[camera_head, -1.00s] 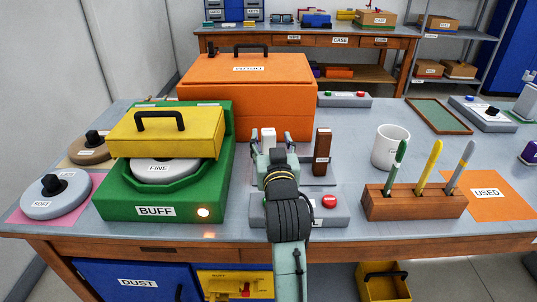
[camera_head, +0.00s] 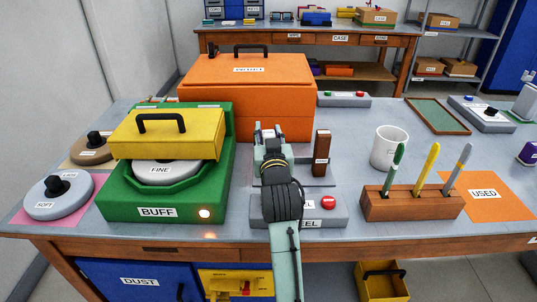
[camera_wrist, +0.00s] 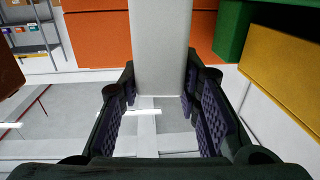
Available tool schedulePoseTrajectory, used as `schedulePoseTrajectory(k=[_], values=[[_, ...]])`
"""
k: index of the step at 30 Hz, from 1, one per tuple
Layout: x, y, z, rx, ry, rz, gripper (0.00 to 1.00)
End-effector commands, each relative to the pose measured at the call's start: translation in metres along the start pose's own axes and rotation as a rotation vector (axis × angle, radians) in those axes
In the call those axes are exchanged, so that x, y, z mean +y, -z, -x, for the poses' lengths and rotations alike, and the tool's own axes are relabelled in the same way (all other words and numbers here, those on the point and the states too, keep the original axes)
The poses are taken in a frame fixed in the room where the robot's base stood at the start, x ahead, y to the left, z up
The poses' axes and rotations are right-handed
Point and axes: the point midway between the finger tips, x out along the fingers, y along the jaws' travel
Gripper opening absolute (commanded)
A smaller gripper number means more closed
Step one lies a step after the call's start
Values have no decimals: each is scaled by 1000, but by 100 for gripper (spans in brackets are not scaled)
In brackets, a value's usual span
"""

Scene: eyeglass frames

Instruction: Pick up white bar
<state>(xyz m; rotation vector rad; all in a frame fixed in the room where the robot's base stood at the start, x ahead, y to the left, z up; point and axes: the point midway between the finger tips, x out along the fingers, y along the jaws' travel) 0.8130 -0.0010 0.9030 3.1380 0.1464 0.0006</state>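The white bar (camera_wrist: 160,45) stands upright and fills most of the gap between my fingertips in the wrist view. In the head view, little of the bar shows, between the finger ends. My gripper (camera_head: 270,130) reaches over the table; in the wrist view its two fingers (camera_wrist: 160,92) stand apart on either side of the bar. Their pads are very near its sides, and I cannot tell whether they touch it. The lower part of the bar is hidden behind my gripper in the head view.
A brown upright block (camera_head: 321,152) stands close on the right. The orange box (camera_head: 250,95) is behind, and the green BUFF machine (camera_head: 222,180) is on the left. A grey control box (camera_head: 338,213) lies below my arm. A white mug (camera_head: 388,150) and pen holder (camera_head: 415,208) are farther right.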

Motion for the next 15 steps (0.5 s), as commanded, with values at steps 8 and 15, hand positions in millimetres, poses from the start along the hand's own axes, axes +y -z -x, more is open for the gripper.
schedulePoseTrajectory(k=[8, 15], values=[[0, 0, 0, 0, 0, 0, 10], [0, 1, 0, 2, 0, 0, 1]])
